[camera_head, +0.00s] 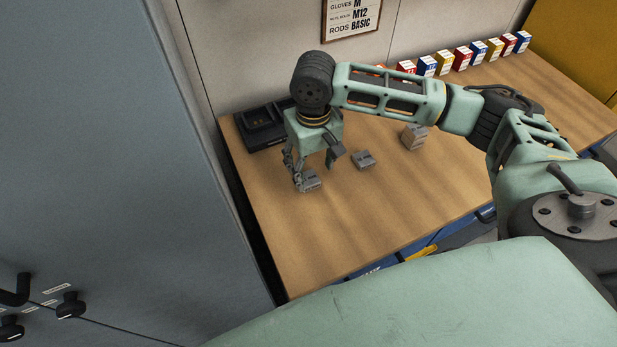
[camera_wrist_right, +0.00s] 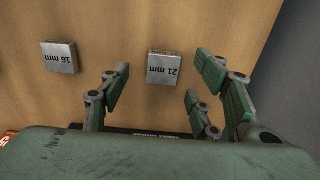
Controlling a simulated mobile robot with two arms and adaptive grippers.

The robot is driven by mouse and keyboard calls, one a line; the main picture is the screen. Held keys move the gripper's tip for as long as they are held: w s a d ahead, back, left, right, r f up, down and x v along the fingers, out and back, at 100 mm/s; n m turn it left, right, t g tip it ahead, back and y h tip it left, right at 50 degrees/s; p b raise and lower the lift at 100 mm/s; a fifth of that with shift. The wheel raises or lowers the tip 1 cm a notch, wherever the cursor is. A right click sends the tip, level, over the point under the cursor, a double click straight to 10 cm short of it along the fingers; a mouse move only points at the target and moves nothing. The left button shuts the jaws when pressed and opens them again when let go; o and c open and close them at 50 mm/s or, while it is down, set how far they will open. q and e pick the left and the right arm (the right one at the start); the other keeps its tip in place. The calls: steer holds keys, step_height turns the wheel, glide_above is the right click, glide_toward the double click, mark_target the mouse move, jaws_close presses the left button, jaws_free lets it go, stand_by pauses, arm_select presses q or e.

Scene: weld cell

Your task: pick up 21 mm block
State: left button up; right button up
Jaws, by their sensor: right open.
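The 21 mm block (camera_wrist_right: 163,69) is a small grey metal block with its label upside down in the right wrist view. It rests on the wooden bench top, and in the head view it shows (camera_head: 311,182) just below my right gripper (camera_head: 318,168), partly behind a finger. The right gripper is open and empty, fingers pointing down. In the right wrist view its fingers (camera_wrist_right: 160,88) stand apart on either side of the block's near end. I cannot tell whether any finger touches it. My left gripper is not in view.
The 16 mm block (camera_wrist_right: 60,57) lies beside it, at right in the head view (camera_head: 363,160). A taller grey block (camera_head: 413,137) stands farther right. A black tray-like unit (camera_head: 262,127) is behind the gripper. Small boxes (camera_head: 463,58) line the back. The front bench (camera_head: 350,220) is clear.

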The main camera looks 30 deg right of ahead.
mark_target(309, 178)
steer(key=f, duration=0.3)
steer(key=shift+w+a+p, duration=0.2)
steer(key=shift+w+p, duration=0.15)
steer(key=shift+f, duration=0.6)
steer(key=c, duration=1.2)
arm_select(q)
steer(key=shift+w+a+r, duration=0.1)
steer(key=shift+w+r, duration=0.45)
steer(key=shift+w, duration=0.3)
arm_select(e)
steer(key=shift+w, duration=0.1)
steer(key=shift+c, duration=0.5)
